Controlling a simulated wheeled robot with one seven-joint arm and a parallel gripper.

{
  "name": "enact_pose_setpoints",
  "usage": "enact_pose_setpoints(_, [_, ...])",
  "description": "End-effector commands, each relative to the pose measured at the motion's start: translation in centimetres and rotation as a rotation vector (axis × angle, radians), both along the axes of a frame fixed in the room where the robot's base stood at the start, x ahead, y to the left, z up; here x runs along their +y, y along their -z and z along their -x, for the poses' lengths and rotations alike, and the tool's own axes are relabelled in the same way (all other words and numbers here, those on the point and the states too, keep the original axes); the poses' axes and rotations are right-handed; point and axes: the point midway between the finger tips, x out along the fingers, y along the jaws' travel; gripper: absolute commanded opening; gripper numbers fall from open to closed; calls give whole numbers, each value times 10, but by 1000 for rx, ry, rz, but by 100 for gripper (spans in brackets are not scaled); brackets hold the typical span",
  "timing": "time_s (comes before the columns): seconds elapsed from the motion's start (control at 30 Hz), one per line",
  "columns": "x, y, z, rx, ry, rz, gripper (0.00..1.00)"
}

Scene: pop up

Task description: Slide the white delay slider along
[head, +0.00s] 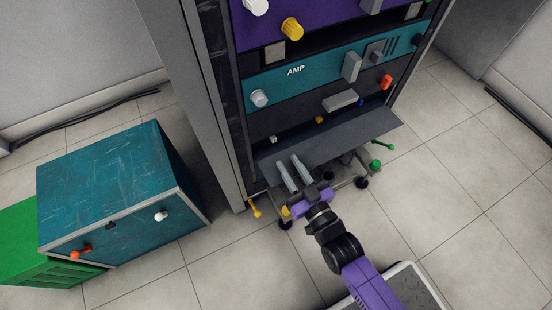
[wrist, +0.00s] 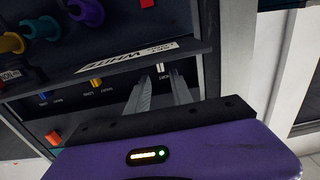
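The white slider (head: 274,138) is a small white block at the left end of the dark rack panel (head: 335,118). In the wrist view the white slider (wrist: 160,68) shows beyond and between my finger tips, with a small label under it. My gripper (head: 287,164) is in front of the shelf-like flap below that panel, its two grey fingers pointing toward the white slider. In the wrist view my gripper (wrist: 158,80) is open, with a gap between the fingers and nothing held. I see no contact with the slider.
A yellow slider (head: 319,120) and a blue slider (head: 361,101) sit further right on the panel. A dark flap (head: 350,138) juts out below it. The teal AMP unit (head: 300,85) with knobs is above. A teal cabinet (head: 110,185) stands left; floor in front is open.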

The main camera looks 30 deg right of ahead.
Motion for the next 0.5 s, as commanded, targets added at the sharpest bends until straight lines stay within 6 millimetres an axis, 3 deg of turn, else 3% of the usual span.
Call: enact_pose_setpoints(0.5, [0, -1, -57, -9, 0, 2, 27])
